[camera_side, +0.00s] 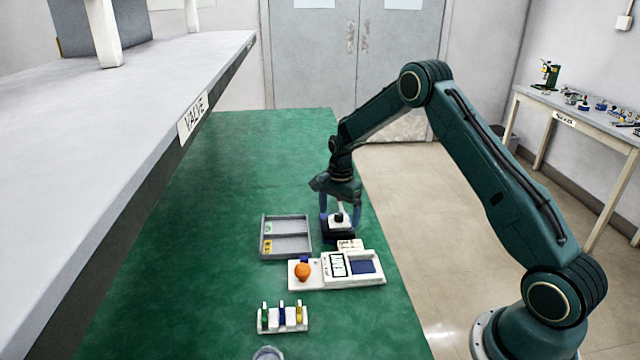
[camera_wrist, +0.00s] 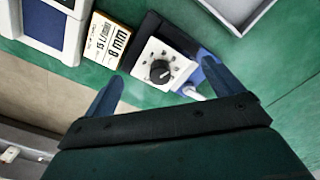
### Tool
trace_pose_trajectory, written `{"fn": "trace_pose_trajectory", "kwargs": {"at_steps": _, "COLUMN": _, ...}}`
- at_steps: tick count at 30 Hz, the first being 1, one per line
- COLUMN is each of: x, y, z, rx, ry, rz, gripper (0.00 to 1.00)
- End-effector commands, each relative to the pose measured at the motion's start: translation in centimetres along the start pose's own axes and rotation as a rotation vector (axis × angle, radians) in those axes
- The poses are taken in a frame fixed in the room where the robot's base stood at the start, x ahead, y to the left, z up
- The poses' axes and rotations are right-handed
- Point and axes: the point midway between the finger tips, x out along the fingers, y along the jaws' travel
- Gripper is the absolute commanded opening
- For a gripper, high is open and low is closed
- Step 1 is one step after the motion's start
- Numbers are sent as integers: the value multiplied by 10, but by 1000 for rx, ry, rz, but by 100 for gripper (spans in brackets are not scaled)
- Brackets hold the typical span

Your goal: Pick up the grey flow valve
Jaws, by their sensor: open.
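A pale grey-white block with a black dial knob (camera_wrist: 153,66), which looks like the flow valve, sits on a dark base (camera_wrist: 148,24). It also shows below my gripper in the side view (camera_side: 336,220). My gripper (camera_side: 340,220) is open and points down over it. In the wrist view, the blue fingers of my gripper (camera_wrist: 162,73) lie on either side of the block, with gaps visible. Whether either finger touches it I cannot tell. The right finger overlaps a blue part and a pale stub beside the block. The block's lower sides are partly hidden.
A white unit with an orange knob (camera_side: 303,271) and a small rack (camera_side: 283,326) stand nearer. The green mat (camera_side: 230,150) is clear behind.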

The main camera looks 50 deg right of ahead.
Motion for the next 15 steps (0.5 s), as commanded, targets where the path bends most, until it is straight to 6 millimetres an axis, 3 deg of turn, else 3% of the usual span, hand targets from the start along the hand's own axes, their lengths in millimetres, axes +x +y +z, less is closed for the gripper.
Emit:
{"fn": "trace_pose_trajectory", "kwargs": {"at_steps": 6, "x": 17, "y": 0, "z": 0, "rx": -1, "ry": 0, "rz": 0, "gripper": 92}}
{"fn": "trace_pose_trajectory", "kwargs": {"at_steps": 15, "x": 18, "y": 0, "z": 0, "rx": -1, "ry": 0, "rz": 0, "gripper": 92}}
